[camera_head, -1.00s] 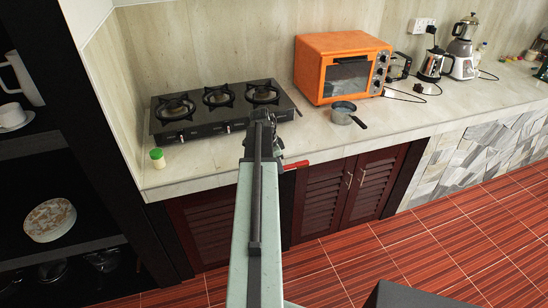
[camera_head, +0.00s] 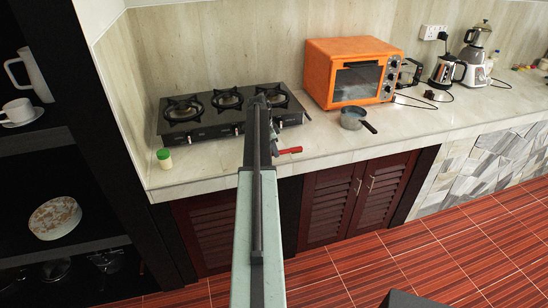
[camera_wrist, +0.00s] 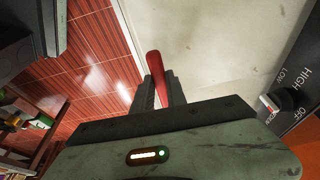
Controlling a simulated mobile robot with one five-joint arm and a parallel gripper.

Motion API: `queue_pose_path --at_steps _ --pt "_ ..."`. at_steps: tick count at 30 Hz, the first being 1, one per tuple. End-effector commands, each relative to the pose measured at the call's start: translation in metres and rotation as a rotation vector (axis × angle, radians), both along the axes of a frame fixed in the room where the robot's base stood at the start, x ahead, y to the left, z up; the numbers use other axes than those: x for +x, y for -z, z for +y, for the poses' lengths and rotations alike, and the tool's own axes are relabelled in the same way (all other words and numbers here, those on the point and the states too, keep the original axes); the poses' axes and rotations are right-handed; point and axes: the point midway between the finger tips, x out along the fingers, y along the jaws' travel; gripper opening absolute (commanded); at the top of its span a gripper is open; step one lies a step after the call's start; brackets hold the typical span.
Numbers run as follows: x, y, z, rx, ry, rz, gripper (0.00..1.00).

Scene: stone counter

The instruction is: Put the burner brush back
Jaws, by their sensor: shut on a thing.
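The burner brush shows as a red handle (camera_head: 290,150) just right of my arm, over the counter's front strip in front of the stove. Its head is hidden. In the wrist view the red handle (camera_wrist: 155,66) stands up between the two dark fingers. My gripper (camera_wrist: 160,88) is shut on it. In the head view my gripper (camera_head: 275,145) is mostly hidden by my arm. The black three-burner stove (camera_head: 226,112) lies behind it on the counter. I cannot tell whether the brush touches the counter.
A grey saucepan (camera_head: 352,115) with a dark handle stands right of the brush, near an orange oven (camera_head: 352,73). A small green-lidded jar (camera_head: 164,160) stands at the left counter corner. The pale counter (camera_head: 215,160) is clear in front of the stove.

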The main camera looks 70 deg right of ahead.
Motion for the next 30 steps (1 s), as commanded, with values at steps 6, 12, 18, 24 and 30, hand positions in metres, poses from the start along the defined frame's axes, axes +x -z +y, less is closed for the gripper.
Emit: queue_pose_path --at_steps 6,12,18,24,30 --pt "0.0 0.021 0.001 0.0 0.0 0.0 0.0" --pt "0.0 0.023 0.001 0.0 -0.001 0.0 0.0" --pt "0.001 0.023 0.001 0.0 -0.001 0.0 0.39" --pt "0.002 0.023 0.002 0.0 -0.002 0.0 0.39" --pt "0.002 0.013 0.002 0.0 -0.003 0.0 0.39"
